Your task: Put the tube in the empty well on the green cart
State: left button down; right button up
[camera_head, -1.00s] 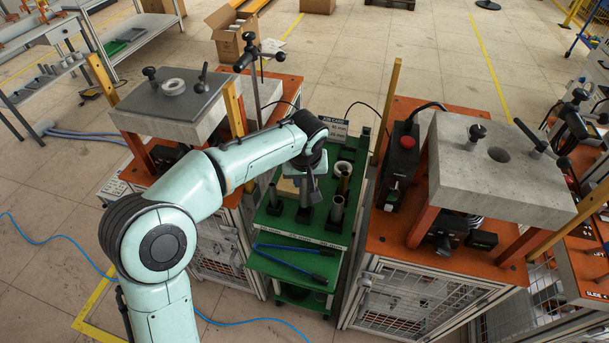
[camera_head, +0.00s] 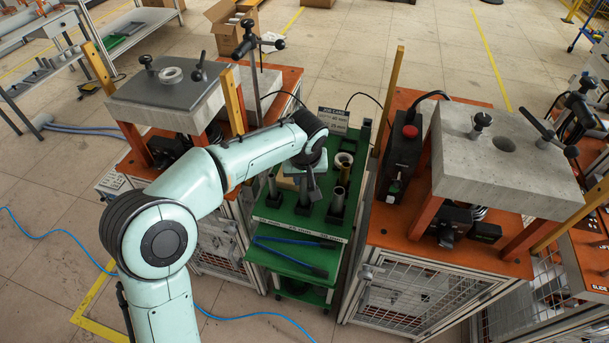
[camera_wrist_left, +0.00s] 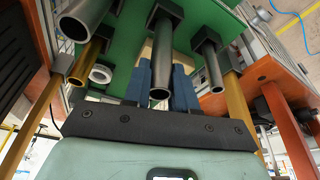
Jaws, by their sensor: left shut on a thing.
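My left gripper (camera_head: 311,184) is over the green cart (camera_head: 262,217), shut on the middle grey tube (camera_head: 303,190). In the left wrist view the tube (camera_wrist_left: 163,55) stands between the blue fingers (camera_wrist_left: 164,88), its far end at a black well (camera_wrist_left: 166,12). It looks upright in that well; I cannot tell whether it is fully seated. Another grey tube (camera_head: 272,185) stands in a black well to the left, and a wider grey tube (camera_head: 337,199) stands in one to the right. My right gripper is not in view.
A brass tube (camera_head: 345,174) and a white ring (camera_head: 344,159) are behind the right tube. A blue-handled tool (camera_head: 290,258) lies on the front of the cart. Orange stations with a grey block (camera_head: 455,160) and a grey plate (camera_head: 150,89) flank the cart closely.

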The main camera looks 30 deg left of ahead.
pick_arm(q)
jog(key=shift+f, duration=0.15)
dwell(0.4)
jog(key=shift+f+b, duration=1.4)
jog(key=shift+f, duration=0.25)
jog(key=c, duration=0.8)
grip_release()
